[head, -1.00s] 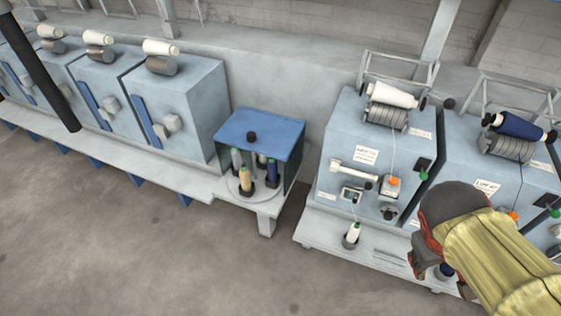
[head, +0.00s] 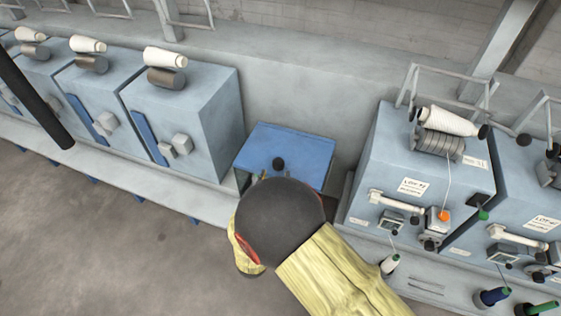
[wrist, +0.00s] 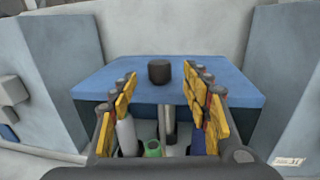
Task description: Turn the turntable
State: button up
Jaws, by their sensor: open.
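The turntable unit has a flat blue top (head: 300,150) with a black knob (head: 279,163) on it, between two pale blue machines. In the wrist view, its blue top (wrist: 225,84) lies ahead, and the black knob (wrist: 159,71) shows between the fingers. Below the top are a grey bobbin (wrist: 127,136), a bobbin with a green ring (wrist: 153,149) and a grey post (wrist: 170,118). My gripper (wrist: 162,84) is open and empty in front of the unit. In the head view my arm hides the gripper and the round plate; the plate cannot be made out in the wrist view.
A pale blue machine (head: 205,110) stands left of the unit and a labelled machine (head: 390,150) stands right. The floor (head: 110,240) at front left is clear.

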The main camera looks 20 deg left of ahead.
aim_at(278, 160)
jog(key=w, duration=0.2)
jog(key=w+b, duration=0.1)
jog(key=w, duration=0.2)
jog(key=w+b, duration=0.1)
jog(key=w, duration=0.1)
jog(key=shift+w+a, duration=0.25)
jog(key=shift+a, duration=0.1)
jog(key=c, duration=0.3)
grip_shut()
dwell(0.4)
